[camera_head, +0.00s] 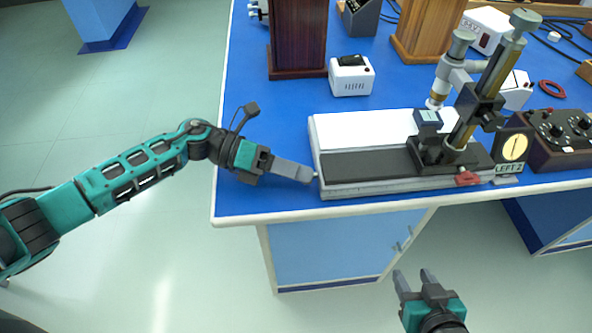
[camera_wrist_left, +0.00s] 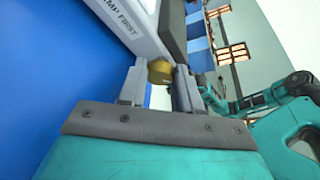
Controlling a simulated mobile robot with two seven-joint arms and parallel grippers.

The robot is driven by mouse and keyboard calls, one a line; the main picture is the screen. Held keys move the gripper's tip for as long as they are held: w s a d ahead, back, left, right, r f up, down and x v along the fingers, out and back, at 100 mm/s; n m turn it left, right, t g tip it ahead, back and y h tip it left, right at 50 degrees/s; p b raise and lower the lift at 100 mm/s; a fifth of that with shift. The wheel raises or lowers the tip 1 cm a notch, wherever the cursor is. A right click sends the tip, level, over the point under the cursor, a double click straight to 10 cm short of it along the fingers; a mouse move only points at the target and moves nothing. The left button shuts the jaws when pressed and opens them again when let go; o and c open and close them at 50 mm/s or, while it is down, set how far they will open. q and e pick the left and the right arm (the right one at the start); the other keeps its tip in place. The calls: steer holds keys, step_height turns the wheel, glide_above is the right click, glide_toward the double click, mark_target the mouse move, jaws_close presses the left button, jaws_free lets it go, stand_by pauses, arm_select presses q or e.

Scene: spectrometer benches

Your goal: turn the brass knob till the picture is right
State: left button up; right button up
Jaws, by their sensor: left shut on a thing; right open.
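The brass knob (camera_wrist_left: 160,71) sits at the left end of the bench instrument's long base (camera_head: 345,188). My left gripper (camera_head: 314,178) is shut on the knob, with a finger on either side of it in the left wrist view (camera_wrist_left: 160,88). In the head view the fingers hide most of the knob. A small black screen (camera_head: 514,147) marked "LEFT 2" shows a pale yellow disc with a thin dark upright line. My right gripper (camera_head: 414,279) is open and empty, low in front of the table.
A label ending "AMP FIRST" (camera_wrist_left: 118,16) is beside the knob. A white box (camera_head: 351,78) and wooden blocks stand behind. Blue tabletop (camera_head: 262,115) left of the base is clear.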

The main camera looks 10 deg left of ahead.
stand_by(0.3)
arm_select(q)
steer(key=o, duration=1)
steer(key=shift+o, duration=0.2)
steer(key=b+v, duration=0.1)
steer(key=v, duration=1.2)
